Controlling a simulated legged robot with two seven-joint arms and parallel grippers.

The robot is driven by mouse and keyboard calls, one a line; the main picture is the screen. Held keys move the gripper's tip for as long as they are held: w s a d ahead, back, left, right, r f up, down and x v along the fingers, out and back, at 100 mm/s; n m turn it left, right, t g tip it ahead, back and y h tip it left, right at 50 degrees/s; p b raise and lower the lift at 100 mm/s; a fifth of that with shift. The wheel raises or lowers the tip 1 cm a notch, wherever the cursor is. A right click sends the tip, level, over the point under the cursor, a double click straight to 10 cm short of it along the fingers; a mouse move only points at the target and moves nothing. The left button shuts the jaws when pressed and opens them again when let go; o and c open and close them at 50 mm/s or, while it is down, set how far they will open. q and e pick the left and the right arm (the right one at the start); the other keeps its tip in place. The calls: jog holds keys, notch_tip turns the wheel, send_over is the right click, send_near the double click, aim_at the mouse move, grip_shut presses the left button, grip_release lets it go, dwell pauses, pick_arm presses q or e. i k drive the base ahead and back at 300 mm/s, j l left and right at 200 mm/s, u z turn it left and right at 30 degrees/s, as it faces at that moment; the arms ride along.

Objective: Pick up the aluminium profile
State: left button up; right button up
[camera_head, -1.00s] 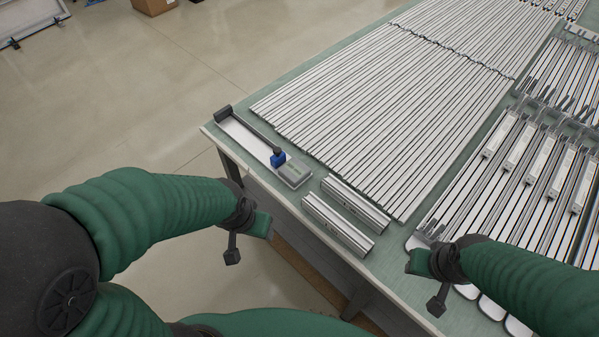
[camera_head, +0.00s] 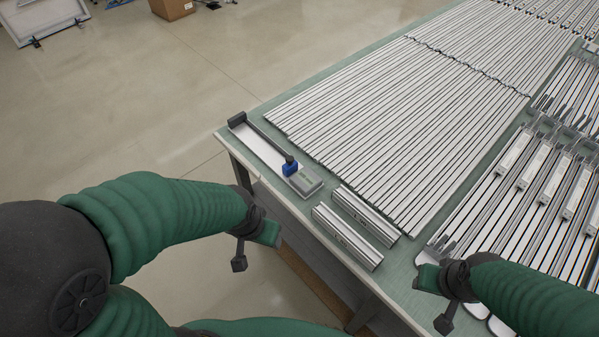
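Two short aluminium profiles lie side by side near the table's front edge: the nearer one (camera_head: 347,237) and one just behind it (camera_head: 366,214). Many long aluminium profiles (camera_head: 400,120) lie in parallel rows behind them. My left gripper (camera_head: 254,248) is open and empty, out beyond the table's front edge, left of the short profiles. My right gripper (camera_head: 437,300) is open and empty, right of the short profiles, over the table's near part. Neither gripper touches a profile.
A tool with a long bar, blue part and grey block (camera_head: 290,167) lies at the table's left corner. Framed parts with strips (camera_head: 540,175) fill the right side. The green table (camera_head: 395,268) has a bare strip near the short profiles. A cardboard box (camera_head: 172,8) stands on the floor.

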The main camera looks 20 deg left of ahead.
aim_at(372, 258)
jog(key=i+j, duration=0.1)
jog(key=j, duration=0.3)
jog(key=i+j, duration=0.1)
jog(key=j, duration=0.25)
jog(key=i+j, duration=0.15)
jog(key=j, duration=0.25)
jog(key=u, duration=0.05)
